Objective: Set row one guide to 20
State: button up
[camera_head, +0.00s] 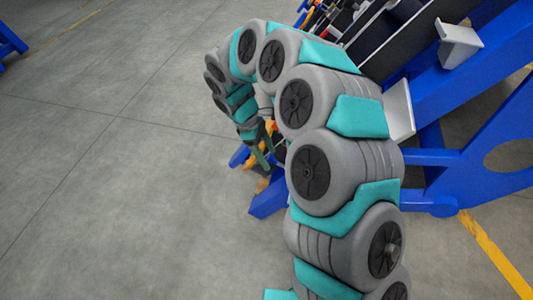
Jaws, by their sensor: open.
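My gripper (262,157) hangs at the end of my curled grey and teal arm, near the middle of the view. It points down at the near end of the blue harvester chassis (450,170). Its dark green fingers are small here and stand apart, with nothing visibly held. Small orange parts (248,158) show beside the fingers, but I cannot tell whether they touch. I cannot make out which part is the row one guide, nor any scale or number 20. My arm hides part of the chassis.
A white bracket (459,43) and dark panels (407,35) sit on the chassis at upper right. Blue framework (9,40) stands at the far upper left. A yellow floor line (495,258) runs at lower right. The grey floor (100,190) at left is clear.

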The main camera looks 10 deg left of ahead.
jog(key=v, duration=0.7)
jog(key=shift+a+r, duration=0.2)
jog(key=shift+r, duration=0.05)
